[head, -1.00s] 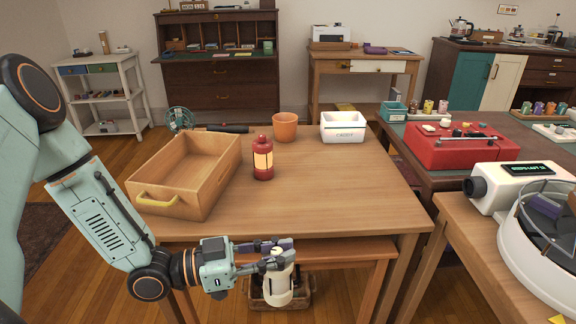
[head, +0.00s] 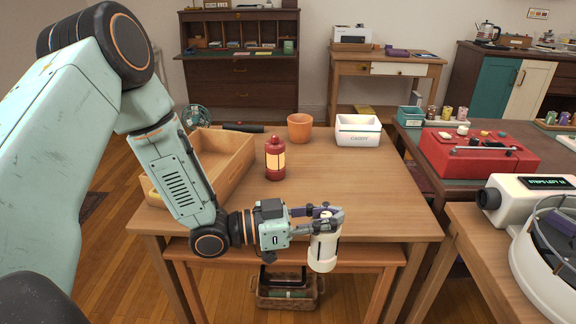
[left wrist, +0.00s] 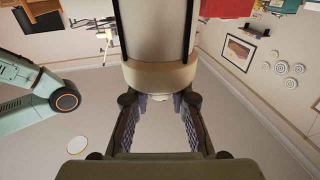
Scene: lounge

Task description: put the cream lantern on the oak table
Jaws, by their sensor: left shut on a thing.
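The cream lantern (head: 323,250) is held upright in my left gripper (head: 326,217), whose fingers are shut around its top. It is in front of the oak table's near edge, and its base hangs over a lower bench-like surface. In the left wrist view the cream lantern (left wrist: 158,74) fills the top middle, between the fingers (left wrist: 160,125). My right gripper is not in view.
On the oak table are an open wooden drawer box (head: 237,165) at left, an orange pot (head: 300,127) and a white crate (head: 358,131) at the back. The table's right half is clear. A red machine (head: 478,152) stands on a table to the right. A basket (head: 288,292) sits below.

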